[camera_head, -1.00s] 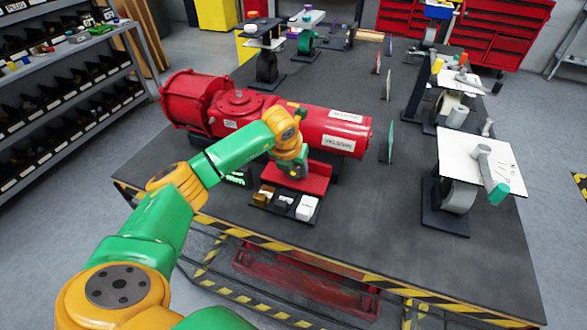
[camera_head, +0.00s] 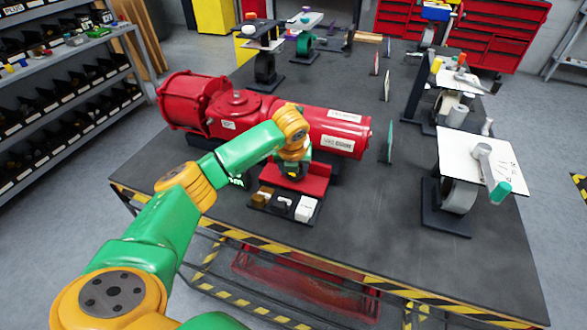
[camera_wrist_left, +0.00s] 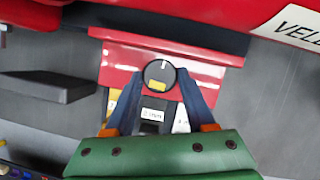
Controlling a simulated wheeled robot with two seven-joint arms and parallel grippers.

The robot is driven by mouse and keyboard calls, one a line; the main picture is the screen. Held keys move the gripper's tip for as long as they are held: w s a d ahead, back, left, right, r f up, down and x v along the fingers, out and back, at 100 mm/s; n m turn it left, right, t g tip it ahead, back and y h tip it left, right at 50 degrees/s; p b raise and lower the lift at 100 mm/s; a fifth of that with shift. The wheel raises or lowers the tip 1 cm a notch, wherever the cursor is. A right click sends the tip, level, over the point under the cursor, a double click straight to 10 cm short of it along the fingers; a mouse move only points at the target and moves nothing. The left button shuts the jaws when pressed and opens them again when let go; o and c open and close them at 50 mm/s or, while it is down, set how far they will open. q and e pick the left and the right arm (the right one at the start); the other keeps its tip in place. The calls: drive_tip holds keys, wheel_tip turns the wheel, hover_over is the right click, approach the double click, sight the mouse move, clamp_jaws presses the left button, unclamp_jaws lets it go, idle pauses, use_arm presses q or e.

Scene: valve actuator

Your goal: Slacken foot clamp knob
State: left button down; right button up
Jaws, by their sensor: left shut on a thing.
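The foot clamp knob (camera_wrist_left: 159,75) is a round dark knob with a white mark and a yellow patch, on the red foot (camera_wrist_left: 112,68) of the red valve actuator (camera_head: 328,130). In the left wrist view my left gripper (camera_wrist_left: 159,84) has its two blue fingers on either side of the knob, shut on it. In the head view my left gripper (camera_head: 293,172) points down at the red foot, and my wrist hides most of the knob there. My right gripper is in neither view.
A black tray (camera_head: 270,208) with small parts and a white box (camera_head: 305,208) stands just in front of the foot. A stand with a white plate (camera_head: 475,160) is at the right. The table's right front area is clear.

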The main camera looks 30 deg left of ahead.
use_arm(q)
drive_tip(key=shift+c, duration=1.2)
unclamp_jaws()
drive_tip(key=shift+r, duration=0.1)
drive_tip(key=b+v, duration=0.2)
drive_tip(key=v, duration=0.4)
drive_tip(key=shift+d, duration=0.1)
drive_tip(key=shift+s+r, duration=0.2)
drive_tip(key=shift+r, duration=0.2)
